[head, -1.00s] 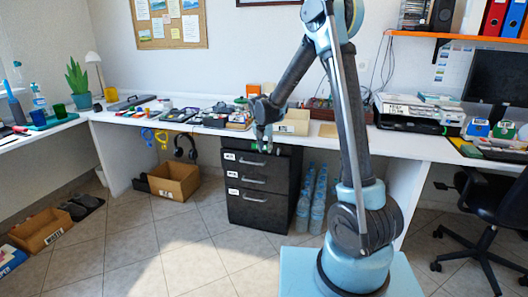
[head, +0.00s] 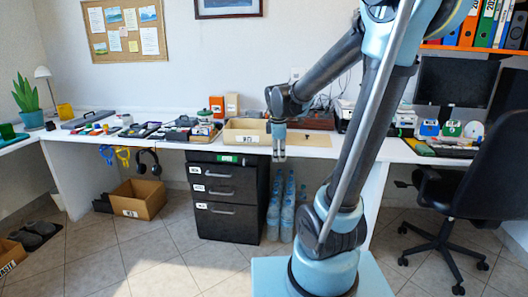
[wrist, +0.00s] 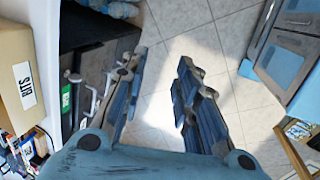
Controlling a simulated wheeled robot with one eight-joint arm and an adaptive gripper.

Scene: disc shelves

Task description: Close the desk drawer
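The black drawer unit (head: 228,220) stands under the desk, with several pull handles and white labels on its front. A green label (head: 228,158) sits at its top edge, above the top handle (head: 218,175). I cannot tell if the top drawer stands out slightly. My gripper (head: 279,155) points down at the desk's front edge, right of the unit's upper front. In the wrist view my gripper (wrist: 158,85) has its fingers apart with only floor between them. The dark unit (wrist: 92,62) with its handles and green label lies beside the left finger; contact is unclear.
The white desk (head: 310,148) carries a cardboard box (head: 247,131), tools and trays. Water bottles (head: 281,210) stand right of the unit, and a box (head: 138,199) stands left. A black chair (head: 465,185) is at right. Floor in front is clear.

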